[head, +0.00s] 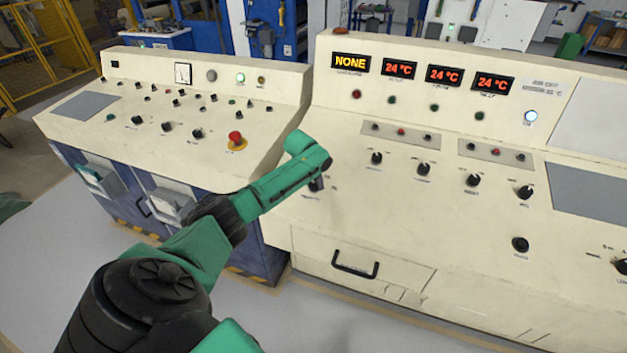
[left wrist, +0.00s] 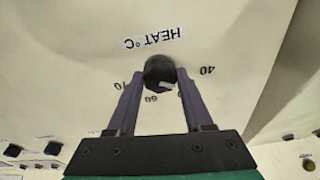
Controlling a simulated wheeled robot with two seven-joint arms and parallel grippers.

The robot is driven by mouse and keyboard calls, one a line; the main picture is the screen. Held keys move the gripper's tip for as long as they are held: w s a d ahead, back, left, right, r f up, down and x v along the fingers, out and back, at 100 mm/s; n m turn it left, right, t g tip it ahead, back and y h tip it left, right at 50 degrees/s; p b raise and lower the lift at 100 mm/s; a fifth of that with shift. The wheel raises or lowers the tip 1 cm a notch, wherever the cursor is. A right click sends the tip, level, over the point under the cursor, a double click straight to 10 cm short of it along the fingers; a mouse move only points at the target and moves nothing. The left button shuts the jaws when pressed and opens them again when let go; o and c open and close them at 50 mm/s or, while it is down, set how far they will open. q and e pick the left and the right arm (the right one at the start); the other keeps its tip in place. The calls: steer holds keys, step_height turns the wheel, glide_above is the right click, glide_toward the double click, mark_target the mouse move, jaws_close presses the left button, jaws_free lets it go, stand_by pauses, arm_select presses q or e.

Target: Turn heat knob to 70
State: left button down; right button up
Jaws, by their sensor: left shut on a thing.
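The heat knob (left wrist: 159,69) is a round black knob on the cream panel, under an upside-down "HEAT °C" label (left wrist: 153,38) in the left wrist view. Around it I read 70 at left, 60 below and 40 at right; another number is partly hidden by a finger. A pale mark shows on the knob's lower side, but I cannot tell exactly which number it points to. My left gripper (left wrist: 159,80) is shut on the knob, one purple finger on each side. In the head view my green left arm covers most of this spot. My right gripper is not in view.
Displays on the right console read NONE (head: 350,61) and 24 °C (head: 398,69), the latter repeated. Other black knobs (head: 424,169) stand to the right. A drawer handle (head: 355,264) sits below. The left console has a red emergency button (head: 236,138).

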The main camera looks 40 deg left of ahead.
arm_select(q)
steer(key=m, duration=0.2)
steer(key=shift+m, duration=0.4)
steer(key=m, duration=0.2)
steer(key=shift+m+h, duration=0.4)
steer(key=m+b, duration=0.1)
steer(key=m, duration=0.1)
steer(key=shift+a+f+m, duration=0.1)
steer(key=shift+m, duration=0.3)
steer(key=m+b, duration=0.1)
steer(key=m, duration=0.1)
steer(key=shift+w+m+h, duration=0.1)
steer(key=shift+m+h, duration=0.3)
steer(key=m+b, duration=0.2)
steer(key=m, duration=0.1)
steer(key=shift+m+g+b, duration=0.3)
steer(key=shift+g+b, duration=0.1)
steer(key=m+b, duration=0.3)
steer(key=m, duration=0.1)
steer(key=shift+m+g+h, duration=0.3)
steer(key=shift+g, duration=0.1)
steer(key=m+b, duration=0.3)
steer(key=m, duration=0.1)
steer(key=shift+w+g, duration=0.15)
steer(key=shift+g, duration=0.25)
steer(key=shift+m+b, duration=1.1)
steer(key=shift+m, duration=0.4)
steer(key=shift+g, duration=0.3)
